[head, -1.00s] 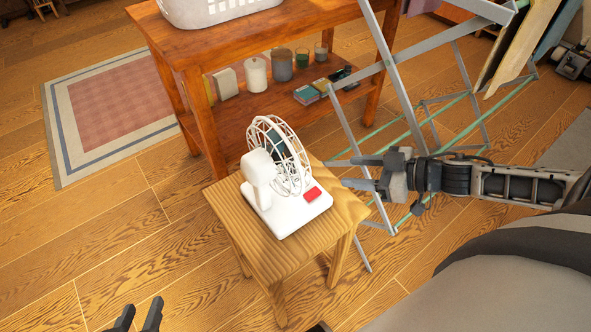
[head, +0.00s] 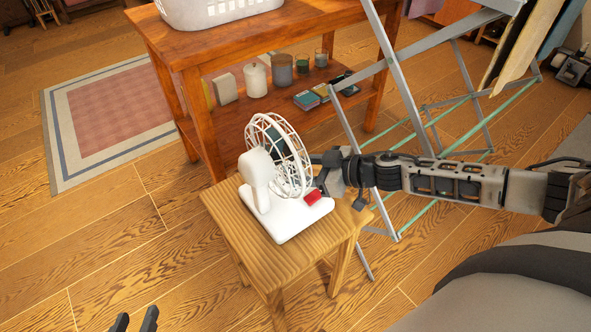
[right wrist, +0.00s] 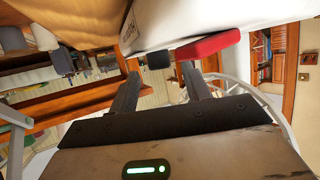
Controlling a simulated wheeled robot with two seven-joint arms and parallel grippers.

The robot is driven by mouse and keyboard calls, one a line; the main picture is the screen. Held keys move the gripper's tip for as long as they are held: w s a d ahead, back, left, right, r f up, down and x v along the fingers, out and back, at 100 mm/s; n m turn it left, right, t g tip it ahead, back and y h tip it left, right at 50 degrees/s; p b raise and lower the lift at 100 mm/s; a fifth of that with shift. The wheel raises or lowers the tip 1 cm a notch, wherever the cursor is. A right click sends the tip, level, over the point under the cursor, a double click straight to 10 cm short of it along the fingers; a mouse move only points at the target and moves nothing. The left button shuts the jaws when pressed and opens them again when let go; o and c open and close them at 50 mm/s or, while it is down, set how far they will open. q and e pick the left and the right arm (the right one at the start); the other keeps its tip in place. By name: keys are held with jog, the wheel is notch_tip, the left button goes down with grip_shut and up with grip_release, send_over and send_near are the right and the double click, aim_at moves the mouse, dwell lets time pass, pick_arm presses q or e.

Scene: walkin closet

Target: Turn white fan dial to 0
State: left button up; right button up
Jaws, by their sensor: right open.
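The white fan (head: 283,215) stands on a small wooden stool, its round cage (head: 290,150) facing away to the right. A red block-like part (head: 313,197) is on the right of its base. In the right wrist view the red part (right wrist: 208,45) shows beside a small dark knob-like piece (right wrist: 158,61) at the white base (right wrist: 185,18). I cannot tell which one is the dial. My right gripper (right wrist: 158,72) is open, its fingers on either side of the dark piece; contact is unclear. My left gripper (head: 136,321) is open and empty at the bottom edge.
A wooden table (head: 190,45) with a white basket (head: 215,10) and a shelf of jars stands behind. A metal drying rack (head: 385,70) stands close behind my right arm.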

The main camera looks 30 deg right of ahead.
jog(key=shift+x, duration=1.2)
jog(key=c, duration=1)
